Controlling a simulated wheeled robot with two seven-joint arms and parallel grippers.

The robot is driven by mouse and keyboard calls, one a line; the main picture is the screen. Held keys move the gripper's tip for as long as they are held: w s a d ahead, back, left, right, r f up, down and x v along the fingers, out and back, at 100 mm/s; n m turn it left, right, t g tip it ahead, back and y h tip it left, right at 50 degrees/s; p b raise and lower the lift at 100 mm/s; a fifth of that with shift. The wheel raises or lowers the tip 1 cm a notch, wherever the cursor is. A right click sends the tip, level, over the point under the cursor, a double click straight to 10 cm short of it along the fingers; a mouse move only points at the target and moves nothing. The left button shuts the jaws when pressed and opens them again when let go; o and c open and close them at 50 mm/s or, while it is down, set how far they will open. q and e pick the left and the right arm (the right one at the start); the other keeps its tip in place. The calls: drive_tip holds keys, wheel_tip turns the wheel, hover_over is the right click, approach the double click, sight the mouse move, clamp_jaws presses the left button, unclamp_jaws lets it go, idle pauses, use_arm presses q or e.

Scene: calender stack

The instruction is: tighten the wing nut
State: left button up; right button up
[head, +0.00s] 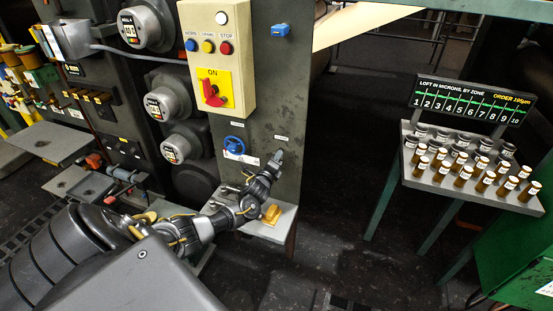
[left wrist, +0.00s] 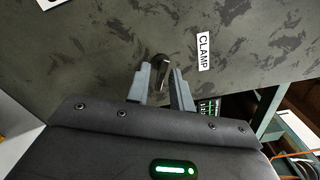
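The wing nut (left wrist: 162,70) shows in the left wrist view as a small dark knob with a pale metallic edge, on the dark scuffed panel just left of the CLAMP label (left wrist: 204,51). My left gripper (left wrist: 161,84) has its two grey fingers apart, one on each side of the nut. A narrow gap seems to show beside the nut, so I see no firm grip. In the head view my left gripper (head: 277,158) is at the panel's lower right part, and it hides the nut there. My right gripper is not in view.
A blue handwheel (head: 234,145) sits on the panel left of my gripper. Above is a control box (head: 218,60) with a red switch. A small shelf (head: 279,232) below holds a yellow block (head: 271,214). A stand with several brown bottles (head: 465,176) is at right.

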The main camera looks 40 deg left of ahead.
use_arm(q)
drive_tip(key=shift+o, duration=0.4)
drive_tip(key=v, duration=1)
drive_tip(key=shift+s, duration=0.35)
drive_tip(key=shift+d, duration=0.15)
